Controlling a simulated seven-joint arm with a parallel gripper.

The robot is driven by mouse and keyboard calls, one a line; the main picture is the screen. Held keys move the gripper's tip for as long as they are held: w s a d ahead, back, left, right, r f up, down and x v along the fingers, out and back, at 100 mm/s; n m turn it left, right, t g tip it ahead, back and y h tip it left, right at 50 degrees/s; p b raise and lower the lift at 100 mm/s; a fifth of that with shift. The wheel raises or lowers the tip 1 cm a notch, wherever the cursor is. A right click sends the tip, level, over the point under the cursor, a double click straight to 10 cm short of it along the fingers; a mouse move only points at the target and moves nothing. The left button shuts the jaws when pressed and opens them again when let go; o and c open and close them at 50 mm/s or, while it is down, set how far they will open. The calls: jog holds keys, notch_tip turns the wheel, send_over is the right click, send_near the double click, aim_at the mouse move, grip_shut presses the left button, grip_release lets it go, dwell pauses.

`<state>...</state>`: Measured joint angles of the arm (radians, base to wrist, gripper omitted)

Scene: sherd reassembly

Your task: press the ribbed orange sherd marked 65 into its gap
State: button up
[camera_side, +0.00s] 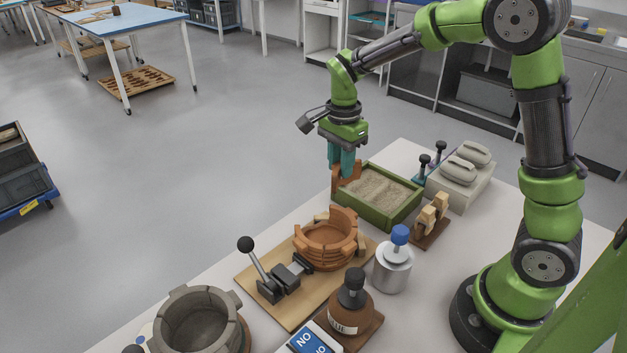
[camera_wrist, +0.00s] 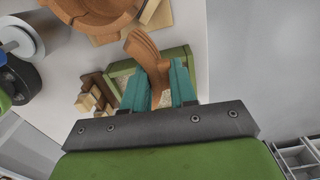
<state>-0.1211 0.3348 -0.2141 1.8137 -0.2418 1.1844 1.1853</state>
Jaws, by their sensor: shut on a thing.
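My gripper (camera_side: 342,160) has teal fingers and is shut on the ribbed orange sherd (camera_side: 346,174), above the near left corner of the green sand tray (camera_side: 385,222). In the wrist view the sherd (camera_wrist: 147,55) stands between the teal fingers (camera_wrist: 159,88), its curved end reaching past them. No number is readable on it. The ribbed orange pot (camera_side: 325,245) sits on a wooden board (camera_side: 290,312), with one wall piece standing higher at its right back. It also shows in the wrist view (camera_wrist: 95,22), cut off by the top edge. I cannot make out the gap clearly.
A black toggle clamp (camera_side: 285,280) stands at the pot's left front. A blue-capped metal canister (camera_side: 394,265) and a brown glue bottle (camera_side: 351,305) stand to its right. A grey mortar-like bowl (camera_side: 198,325) is front left. Wooden pieces (camera_side: 430,220) stand right of the tray.

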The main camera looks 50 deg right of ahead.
jog(key=w+a, duration=0.2)
jog(key=a, duration=0.8)
jog(key=shift+m, duration=0.3)
jog(key=shift+s+d+f, duration=0.1)
jog(key=shift+f, duration=1.2)
jog(key=shift+s+d+f, duration=0.1)
jog(key=shift+f, duration=1.2)
jog(key=shift+s+f, duration=0.2)
jog(key=shift+f, duration=0.15)
jog(key=shift+s+a+f, duration=0.1)
jog(key=shift+s+f, duration=0.05)
jog(key=shift+s, duration=0.2)
jog(key=shift+f, duration=0.3)
jog(key=o, duration=1)
jog(key=shift+c, duration=0.2)
